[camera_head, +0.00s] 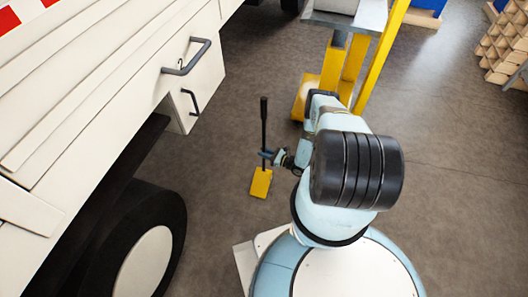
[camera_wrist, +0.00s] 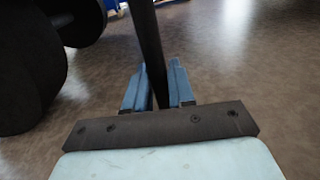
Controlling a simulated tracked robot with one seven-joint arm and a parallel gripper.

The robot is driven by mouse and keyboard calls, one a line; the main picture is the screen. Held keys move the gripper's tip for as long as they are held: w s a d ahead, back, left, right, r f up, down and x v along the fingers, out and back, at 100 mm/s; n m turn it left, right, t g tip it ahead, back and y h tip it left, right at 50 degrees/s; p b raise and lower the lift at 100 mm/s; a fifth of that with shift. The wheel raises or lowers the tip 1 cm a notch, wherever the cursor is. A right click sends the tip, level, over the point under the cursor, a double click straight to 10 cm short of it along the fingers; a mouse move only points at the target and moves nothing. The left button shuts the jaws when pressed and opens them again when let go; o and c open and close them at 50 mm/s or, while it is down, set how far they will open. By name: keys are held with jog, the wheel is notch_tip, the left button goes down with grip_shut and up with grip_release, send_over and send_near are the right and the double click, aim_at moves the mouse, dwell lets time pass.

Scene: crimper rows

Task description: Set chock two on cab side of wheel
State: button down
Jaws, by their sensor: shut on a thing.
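The yellow chock (camera_head: 261,183) hangs at the lower end of a black upright handle (camera_head: 264,122) in the head view. My gripper (camera_head: 272,156) is shut on that handle, a little above the chock. In the wrist view the handle (camera_wrist: 150,45) stands between the two blue fingers (camera_wrist: 158,88); the chock itself is out of that view. The truck's wheel (camera_head: 140,245) is at the lower left, with a gap of bare floor between it and the chock. I cannot tell whether the chock touches the floor.
The white truck body (camera_head: 100,90) with grey handles fills the left side. A yellow-legged stand (camera_head: 335,70) is behind my arm. A wooden rack (camera_head: 505,45) stands at the upper right. The floor (camera_head: 225,120) beside the truck is clear.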

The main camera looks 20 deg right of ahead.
jog(key=c, duration=1)
grip_release()
jog(key=shift+o, duration=0.2)
